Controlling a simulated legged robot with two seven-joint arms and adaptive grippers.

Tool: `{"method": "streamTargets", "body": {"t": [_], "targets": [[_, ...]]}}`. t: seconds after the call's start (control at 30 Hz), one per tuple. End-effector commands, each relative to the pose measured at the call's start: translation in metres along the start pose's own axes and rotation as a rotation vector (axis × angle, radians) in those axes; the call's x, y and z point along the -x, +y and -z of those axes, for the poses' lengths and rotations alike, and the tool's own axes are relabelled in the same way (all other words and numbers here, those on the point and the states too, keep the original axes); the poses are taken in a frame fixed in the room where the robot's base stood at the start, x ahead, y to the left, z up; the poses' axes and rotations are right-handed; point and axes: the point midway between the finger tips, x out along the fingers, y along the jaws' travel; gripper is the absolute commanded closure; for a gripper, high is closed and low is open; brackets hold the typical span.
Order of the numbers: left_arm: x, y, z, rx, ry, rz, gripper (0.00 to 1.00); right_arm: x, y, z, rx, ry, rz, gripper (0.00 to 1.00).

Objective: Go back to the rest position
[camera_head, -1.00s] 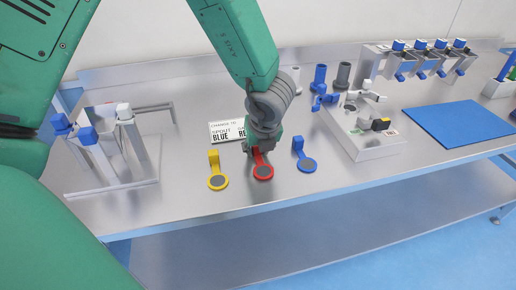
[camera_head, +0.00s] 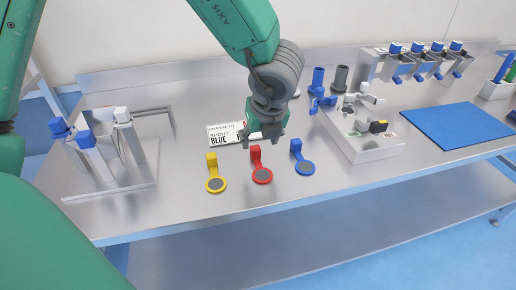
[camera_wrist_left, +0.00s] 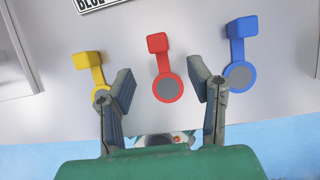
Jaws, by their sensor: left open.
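My left gripper (camera_head: 264,140) is open and empty, raised above the table just behind the red spout piece (camera_head: 261,172). In the left wrist view the open fingers (camera_wrist_left: 165,95) spread on either side of the red piece (camera_wrist_left: 166,80), with nothing between them touching. A white card reading "CHANGE TO SPOUT BLUE" (camera_head: 222,134) is partly hidden behind my gripper. My right gripper is not in view.
A metal rack with blue- and white-capped pouches (camera_head: 110,191) stands at left. A white device (camera_head: 362,150) stands right of the gripper, near blue and grey cylinders (camera_head: 318,80). A blue mat (camera_head: 458,125) and a dispenser row (camera_head: 428,62) are farther right. The front table strip is clear.

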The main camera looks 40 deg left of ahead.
Motion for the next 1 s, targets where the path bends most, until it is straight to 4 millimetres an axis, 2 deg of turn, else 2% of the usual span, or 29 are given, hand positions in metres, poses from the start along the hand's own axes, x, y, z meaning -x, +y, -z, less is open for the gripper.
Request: {"method": "streamTargets", "body": {"t": [0.03,0.2,0.33,0.57,1.0], "targets": [[0.011,-0.001,-0.001,0.002,-0.001,0.003,0.53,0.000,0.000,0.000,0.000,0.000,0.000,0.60],[0.035,-0.001,0.000,0.000,0.001,0.002,0.53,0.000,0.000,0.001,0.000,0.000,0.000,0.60],[0.044,-0.001,0.000,0.000,0.001,0.000,0.53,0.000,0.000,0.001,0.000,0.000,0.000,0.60],[0.048,-0.001,-0.001,-0.001,0.002,-0.001,0.53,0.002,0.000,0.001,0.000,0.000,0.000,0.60],[0.111,0.001,-0.027,-0.001,0.001,-0.001,0.53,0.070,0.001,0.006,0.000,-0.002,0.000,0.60]]}}
